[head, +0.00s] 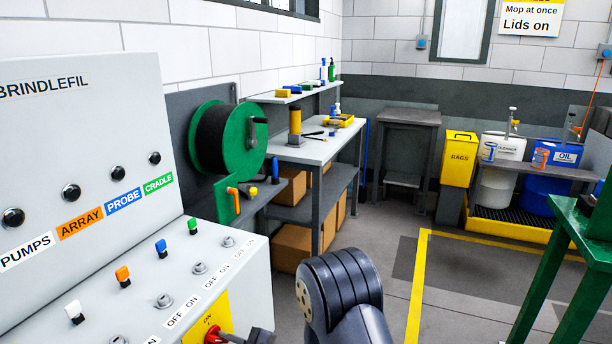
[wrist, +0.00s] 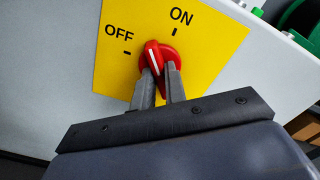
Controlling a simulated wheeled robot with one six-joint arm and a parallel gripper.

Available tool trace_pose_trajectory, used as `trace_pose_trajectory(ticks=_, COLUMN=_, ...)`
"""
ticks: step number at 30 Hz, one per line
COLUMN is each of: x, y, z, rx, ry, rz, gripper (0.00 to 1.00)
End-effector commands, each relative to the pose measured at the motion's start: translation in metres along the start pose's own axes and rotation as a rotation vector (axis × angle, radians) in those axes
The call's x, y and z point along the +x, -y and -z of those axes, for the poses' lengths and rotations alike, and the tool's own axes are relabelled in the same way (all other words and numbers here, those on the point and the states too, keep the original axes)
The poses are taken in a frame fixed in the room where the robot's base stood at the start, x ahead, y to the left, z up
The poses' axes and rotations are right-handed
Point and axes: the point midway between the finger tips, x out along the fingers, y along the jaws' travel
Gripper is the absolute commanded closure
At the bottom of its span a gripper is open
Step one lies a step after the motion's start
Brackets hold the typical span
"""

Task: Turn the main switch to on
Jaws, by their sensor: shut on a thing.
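The main switch is a red knob (wrist: 154,52) on a yellow plate (wrist: 205,50) with OFF and ON marks. In the wrist view its white pointer line leans slightly left of upright, between the OFF mark and the ON mark. My gripper (wrist: 159,75) is shut on the red knob, one finger at each side of its lower part. In the head view the red knob (head: 213,335) shows at the bottom edge, partly cut off, on the yellow plate (head: 207,318) at the front of the grey console (head: 240,300). My gripper (head: 240,338) is mostly cut off there.
The console top carries small white, orange, blue and green toggles, with OFF/ON labels and black knobs on the panel behind. A green hose reel (head: 243,150) and a workbench (head: 315,150) stand beyond. Open floor lies to the right, with a green-legged table (head: 560,260).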

Motion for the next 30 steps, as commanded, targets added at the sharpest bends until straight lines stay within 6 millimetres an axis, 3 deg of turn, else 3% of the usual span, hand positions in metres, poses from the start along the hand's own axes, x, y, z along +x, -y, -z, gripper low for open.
trace_pose_trajectory(ticks=12, x=-0.0006, y=-0.0002, z=-0.0006, rx=0.278, ry=-0.004, rz=-0.002, gripper=1.0)
trace_pose_trajectory(ticks=22, x=-0.0005, y=-0.0011, z=0.0008, rx=0.305, ry=-0.004, rz=-0.002, gripper=1.0)
trace_pose_trajectory(ticks=23, x=-0.0005, y=-0.0011, z=0.0008, rx=0.304, ry=-0.004, rz=-0.002, gripper=0.85)
trace_pose_trajectory(ticks=30, x=-0.0003, y=-0.0005, z=0.0004, rx=0.303, ry=-0.002, rz=-0.001, gripper=0.65)
